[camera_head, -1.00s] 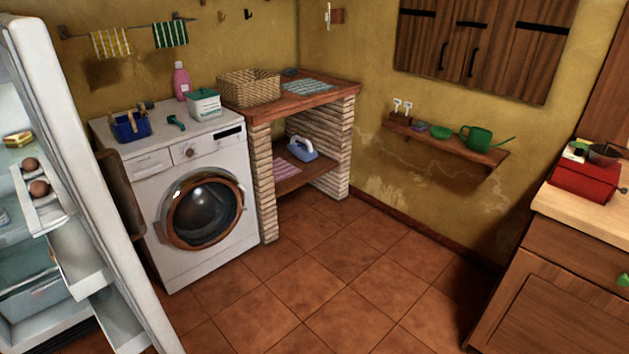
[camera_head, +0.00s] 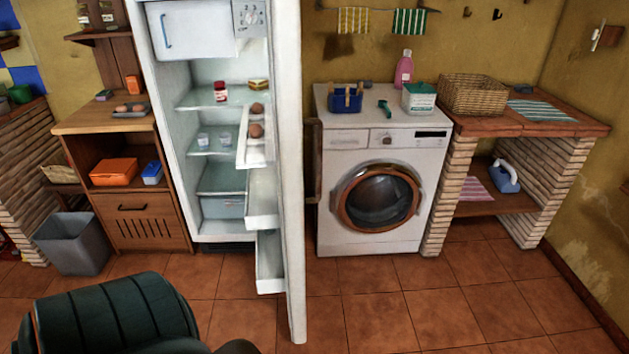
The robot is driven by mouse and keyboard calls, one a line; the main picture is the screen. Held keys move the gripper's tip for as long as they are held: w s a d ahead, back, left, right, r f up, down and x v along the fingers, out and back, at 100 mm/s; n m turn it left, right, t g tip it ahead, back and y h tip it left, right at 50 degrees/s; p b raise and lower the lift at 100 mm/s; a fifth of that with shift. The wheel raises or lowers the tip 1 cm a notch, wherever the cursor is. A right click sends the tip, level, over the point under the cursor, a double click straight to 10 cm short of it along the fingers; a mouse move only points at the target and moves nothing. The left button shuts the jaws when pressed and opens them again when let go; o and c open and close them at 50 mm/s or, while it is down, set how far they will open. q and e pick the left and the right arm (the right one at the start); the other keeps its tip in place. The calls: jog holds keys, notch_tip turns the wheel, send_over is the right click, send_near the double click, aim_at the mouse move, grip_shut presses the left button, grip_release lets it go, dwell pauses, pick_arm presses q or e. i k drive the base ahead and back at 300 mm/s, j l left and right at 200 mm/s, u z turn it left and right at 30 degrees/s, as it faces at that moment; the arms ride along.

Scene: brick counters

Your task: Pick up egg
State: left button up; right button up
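Two brown eggs sit in the small top door shelf of the open fridge, an upper egg (camera_head: 257,109) and a lower egg (camera_head: 256,130). The white door shelf (camera_head: 242,152) holds them on the inner side of the door. Neither of my grippers is in view.
The fridge door (camera_head: 293,190) stands open toward me, with a washing machine (camera_head: 345,230) to its right. A grey bin (camera_head: 75,243) stands at the left. A dark ridged form, perhaps a seat (camera_head: 105,315), fills the lower left. The tiled floor at centre right is clear.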

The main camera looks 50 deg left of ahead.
aim_at(139, 108)
jog(key=i+l+u, duration=0.7)
jog(key=l+u, duration=0.2)
jog(key=u, duration=1.25)
jog(key=i+l, duration=0.05)
